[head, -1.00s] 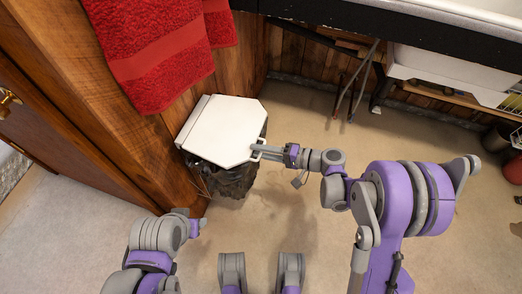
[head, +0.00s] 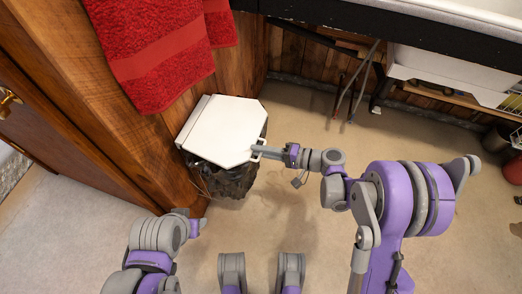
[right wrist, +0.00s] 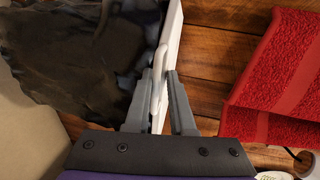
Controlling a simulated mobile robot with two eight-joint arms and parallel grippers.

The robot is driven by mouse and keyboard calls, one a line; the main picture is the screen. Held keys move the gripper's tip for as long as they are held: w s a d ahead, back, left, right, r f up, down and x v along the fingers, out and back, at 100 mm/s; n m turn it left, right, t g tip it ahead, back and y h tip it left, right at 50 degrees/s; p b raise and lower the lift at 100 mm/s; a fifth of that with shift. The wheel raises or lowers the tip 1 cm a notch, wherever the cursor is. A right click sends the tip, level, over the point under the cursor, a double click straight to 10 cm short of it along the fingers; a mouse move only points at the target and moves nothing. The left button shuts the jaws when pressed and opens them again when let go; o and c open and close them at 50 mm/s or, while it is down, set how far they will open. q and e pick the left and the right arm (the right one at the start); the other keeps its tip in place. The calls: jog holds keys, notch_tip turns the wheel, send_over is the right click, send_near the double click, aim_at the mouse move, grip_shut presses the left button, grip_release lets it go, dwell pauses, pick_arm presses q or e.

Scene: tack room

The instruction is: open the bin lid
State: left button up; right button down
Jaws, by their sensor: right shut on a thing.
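The bin's white lid (head: 222,128) lies flat over the bin, which is lined with a dark plastic bag (head: 232,181), in the head view. A small white handle (right wrist: 158,82) sticks out from the lid's front edge. My right gripper (head: 259,151) is shut on this handle, and its two fingers (right wrist: 160,90) flank it in the right wrist view. The lid's edge (right wrist: 171,40) and the dark bag (right wrist: 85,60) show there too. My left arm is low at the left in the head view, its gripper (head: 198,226) small, with its jaw state unclear.
Red towels (head: 165,50) hang on the wooden wall (head: 60,60) beside and above the bin. A black-edged counter (head: 380,25) with a white basin (head: 455,70) below it is at the top right. The floor (head: 290,215) in front of the bin is clear.

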jog(key=shift+s+d+f, duration=0.1)
jog(key=shift+f, duration=0.1)
dwell(0.5)
pick_arm(q)
jog(key=shift+r+p, duration=0.3)
pick_arm(e)
jog(key=shift+r, duration=0.25)
pick_arm(q)
jog(key=shift+r, duration=0.1)
pick_arm(e)
jog(key=shift+r, duration=0.15)
jog(key=shift+r+h+p, duration=0.4)
jog(key=shift+r+p, duration=0.25)
pick_arm(q)
notch_tip(320, 180, up, 21)
jog(key=p, duration=1.7)
jog(key=shift+t, duration=0.4)
pick_arm(e)
jog(key=w+a+r+g+h, duration=0.1)
jog(key=a+r+h, duration=0.4)
jog(key=r, duration=0.5)
jog(key=w+a+r+g+h, duration=0.2)
jog(key=w+a+r+h, duration=0.1)
jog(key=a+r, duration=0.4)
jog(key=shift+r+h, duration=0.9)
jog(key=shift+r, duration=0.6)
jog(key=shift+a, duration=0.1)
